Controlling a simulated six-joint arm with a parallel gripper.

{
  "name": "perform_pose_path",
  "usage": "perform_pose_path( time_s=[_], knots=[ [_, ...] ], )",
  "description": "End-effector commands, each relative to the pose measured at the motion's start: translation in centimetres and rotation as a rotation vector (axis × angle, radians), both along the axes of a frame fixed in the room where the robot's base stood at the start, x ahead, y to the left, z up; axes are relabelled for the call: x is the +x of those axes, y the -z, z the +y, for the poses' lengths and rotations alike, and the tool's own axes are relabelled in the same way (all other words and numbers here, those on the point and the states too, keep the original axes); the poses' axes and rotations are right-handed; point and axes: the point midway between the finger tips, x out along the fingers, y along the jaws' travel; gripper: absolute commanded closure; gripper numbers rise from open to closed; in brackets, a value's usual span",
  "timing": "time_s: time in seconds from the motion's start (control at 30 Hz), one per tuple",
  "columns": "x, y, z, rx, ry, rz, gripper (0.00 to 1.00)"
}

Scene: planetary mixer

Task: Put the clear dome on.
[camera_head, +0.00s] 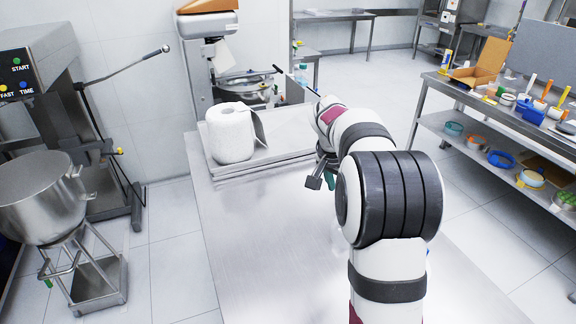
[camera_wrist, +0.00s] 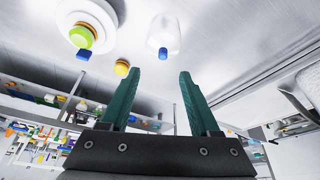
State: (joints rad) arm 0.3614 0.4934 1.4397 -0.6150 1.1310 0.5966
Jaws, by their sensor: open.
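The clear dome (camera_wrist: 163,32) stands on the metal table in the wrist view, a see-through cylinder with a blue knob pointing away from the tabletop. To its left in that view is a round white plate (camera_wrist: 65,38) bearing a yellow, orange and green stack with a blue piece. My gripper (camera_wrist: 158,72) has two green fingers spread apart with nothing between them. The dome appears beyond the fingertips, apart from them.
A small yellow-orange piece (camera_wrist: 121,68) with blue on it is near the plate. A paper roll (camera_head: 231,133) stands on a board at the table's back left. A steel mixer bowl (camera_head: 42,200) is left of the table (camera_head: 240,245), whose front left is bare.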

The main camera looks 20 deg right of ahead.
Motion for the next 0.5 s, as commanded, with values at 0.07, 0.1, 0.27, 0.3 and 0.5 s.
perform_pose_path(
  time_s=[0.07, 0.1, 0.27, 0.3, 0.5],
  knots=[
    [1.0, 0.9, -1.8, -0.020, 0.029, -0.011, 0.37],
    [1.3, 1.4, -2.3, -0.023, 0.037, -0.014, 0.37],
    [2.0, 5.4, -3.8, -0.024, 0.037, -0.013, 0.37],
    [2.1, 6.5, -4.2, -0.023, 0.037, -0.013, 0.37],
    [2.9, 10.1, -5.5, -0.024, 0.036, -0.016, 0.37]
  ],
)
